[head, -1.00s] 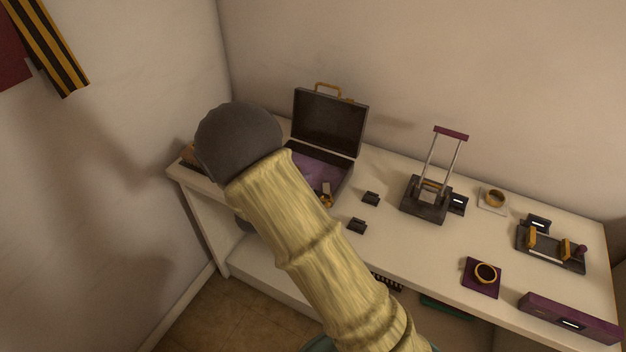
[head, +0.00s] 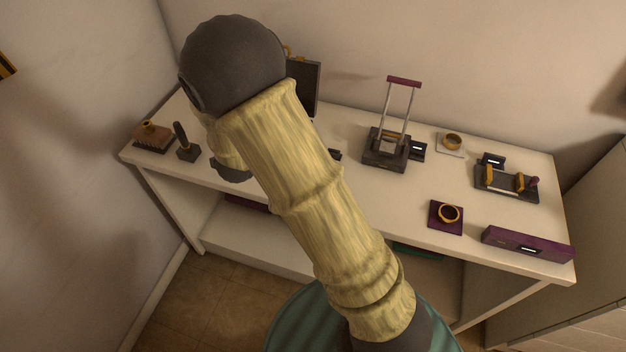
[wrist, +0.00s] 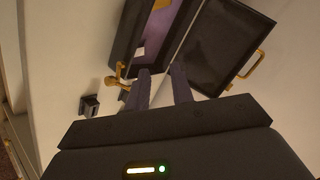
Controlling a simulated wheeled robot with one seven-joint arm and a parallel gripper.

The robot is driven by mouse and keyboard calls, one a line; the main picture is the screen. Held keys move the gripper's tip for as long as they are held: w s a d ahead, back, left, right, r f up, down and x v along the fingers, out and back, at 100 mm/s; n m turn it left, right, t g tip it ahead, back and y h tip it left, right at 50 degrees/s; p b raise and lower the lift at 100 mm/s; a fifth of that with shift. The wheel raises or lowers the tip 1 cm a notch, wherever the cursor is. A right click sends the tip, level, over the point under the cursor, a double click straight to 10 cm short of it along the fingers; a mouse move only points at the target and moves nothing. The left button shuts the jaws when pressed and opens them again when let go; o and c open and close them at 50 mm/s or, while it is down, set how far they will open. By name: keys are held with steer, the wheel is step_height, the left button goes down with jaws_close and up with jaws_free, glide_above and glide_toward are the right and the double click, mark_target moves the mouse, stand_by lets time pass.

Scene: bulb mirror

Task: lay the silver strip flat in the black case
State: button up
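The black case (wrist: 122,45) is open in the wrist view, with a purple lining and its dark lid (wrist: 225,50) to the right. In the head view my arm hides most of it; part of the lid (head: 304,85) shows. My gripper (wrist: 162,82) has its two fingers apart, with nothing seen between them, by the case's near edge; contact cannot be told. Pale patches show inside the case, but I cannot tell whether either is the silver strip. A pale strip-like piece (head: 497,185) also shows in the dark fixture at the right.
A gold latch-like piece (wrist: 117,80) and a small black block (wrist: 89,105) are near the case. A dark stand with a tall handle (head: 385,150), a purple mat with a gold ring (head: 445,217) and a purple bar (head: 527,245) occupy the table's right.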

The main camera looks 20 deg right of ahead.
steer(key=s+d+r+n+g+y, duration=0.2)
steer(key=s+d+n+g, duration=0.1)
steer(key=s+n, duration=0.5)
steer(key=s+d+r+n+g+y, duration=0.2)
steer(key=s+n, duration=0.6)
steer(key=s, duration=0.5)
steer(key=d+r+g, duration=0.1)
steer(key=d+g, duration=0.1)
steer(key=d, duration=0.1)
steer(key=shift+s+d+r+n+y, duration=0.15)
steer(key=shift+s+d+n+y, duration=0.15)
steer(key=shift+s+y, duration=0.1)
steer(key=w+p+v, duration=0.1)
steer(key=p+v, duration=0.6)
steer(key=shift+w+r, duration=0.2)
steer(key=shift+w, duration=0.15)
steer(key=shift+a, duration=0.1)
